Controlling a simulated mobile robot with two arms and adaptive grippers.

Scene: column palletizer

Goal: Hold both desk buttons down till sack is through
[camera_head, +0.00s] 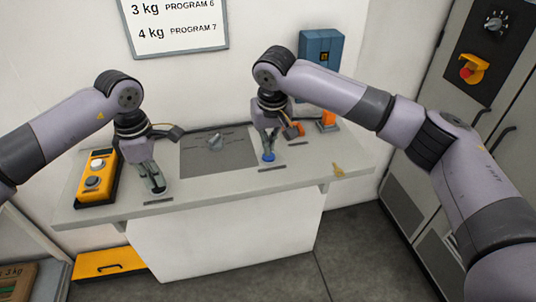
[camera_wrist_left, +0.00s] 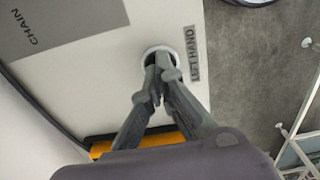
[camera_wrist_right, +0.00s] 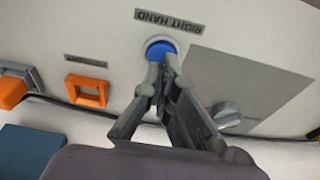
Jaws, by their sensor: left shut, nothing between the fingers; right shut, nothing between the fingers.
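My left gripper (camera_head: 157,188) is shut and empty, pointing down at the left desk button on the grey desk (camera_head: 230,190). In the left wrist view its fingertips (camera_wrist_left: 160,72) cover most of a round button with a pale rim (camera_wrist_left: 146,55), beside a LEFT HAND label (camera_wrist_left: 192,54). My right gripper (camera_head: 269,150) is shut and empty over the blue right button (camera_head: 268,157). In the right wrist view its fingertips (camera_wrist_right: 160,68) overlap the blue button (camera_wrist_right: 160,46), beside a RIGHT HAND label (camera_wrist_right: 168,20). I cannot tell how far either button is pressed. No sack is clearly seen.
A yellow box with buttons (camera_head: 96,178) stands at the desk's left end. A dial panel (camera_head: 216,150) lies between my grippers. An orange item (camera_head: 328,120) and a blue box (camera_head: 321,48) are behind right. A grey cabinet (camera_head: 470,120) stands right.

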